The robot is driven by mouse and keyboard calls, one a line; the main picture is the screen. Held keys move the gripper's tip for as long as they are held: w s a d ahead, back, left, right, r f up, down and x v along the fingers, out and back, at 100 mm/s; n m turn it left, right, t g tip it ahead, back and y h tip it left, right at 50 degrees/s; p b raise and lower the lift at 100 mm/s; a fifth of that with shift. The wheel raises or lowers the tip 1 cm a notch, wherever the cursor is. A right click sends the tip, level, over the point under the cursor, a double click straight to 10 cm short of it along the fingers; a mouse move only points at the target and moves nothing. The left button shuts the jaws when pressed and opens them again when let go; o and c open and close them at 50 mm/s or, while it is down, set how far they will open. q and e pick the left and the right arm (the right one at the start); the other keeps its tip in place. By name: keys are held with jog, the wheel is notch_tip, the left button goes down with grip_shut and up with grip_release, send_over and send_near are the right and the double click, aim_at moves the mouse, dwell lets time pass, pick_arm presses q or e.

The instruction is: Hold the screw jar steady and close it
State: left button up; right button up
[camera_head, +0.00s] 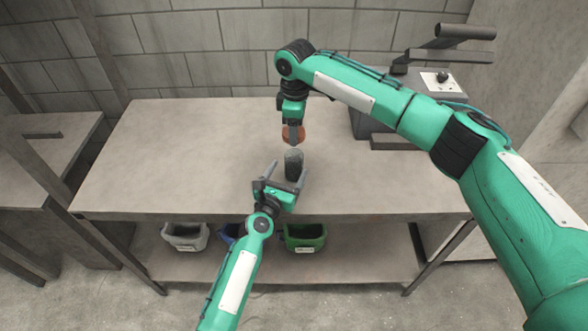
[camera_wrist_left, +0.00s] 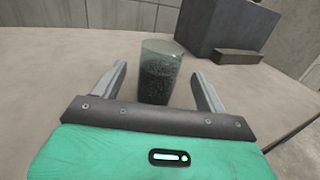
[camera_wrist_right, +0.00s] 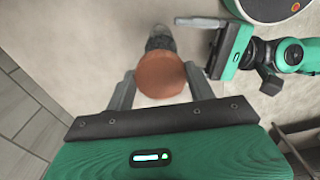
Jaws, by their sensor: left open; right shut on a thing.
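The jar (camera_head: 293,164) is a dark grey, glassy cylinder standing upright on the table; it also shows in the left wrist view (camera_wrist_left: 158,75). My left gripper (camera_head: 284,178) is open, with its fingers reaching to either side of the jar and not closed on it. My right gripper (camera_head: 292,138) is shut on the round orange-brown lid (camera_head: 299,134) and holds it above the jar. In the right wrist view the lid (camera_wrist_right: 160,75) sits between the fingers, and the jar (camera_wrist_right: 160,38) is partly hidden behind it.
The table (camera_head: 160,150) is mostly bare on the left. A grey machine (camera_head: 375,122) stands at the table's back right. A white bin (camera_head: 185,236) and a green bin (camera_head: 304,237) are on the shelf below, with a blue one partly hidden.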

aim_at(290, 167)
pick_arm(q)
jog(key=shift+x, duration=2.55)
jog(key=c, duration=1.5)
jog(key=shift+o, duration=0.2)
pick_arm(e)
jog(key=shift+f, duration=2.45)
jog(key=shift+f, duration=0.9)
jog(key=shift+f, duration=0.55)
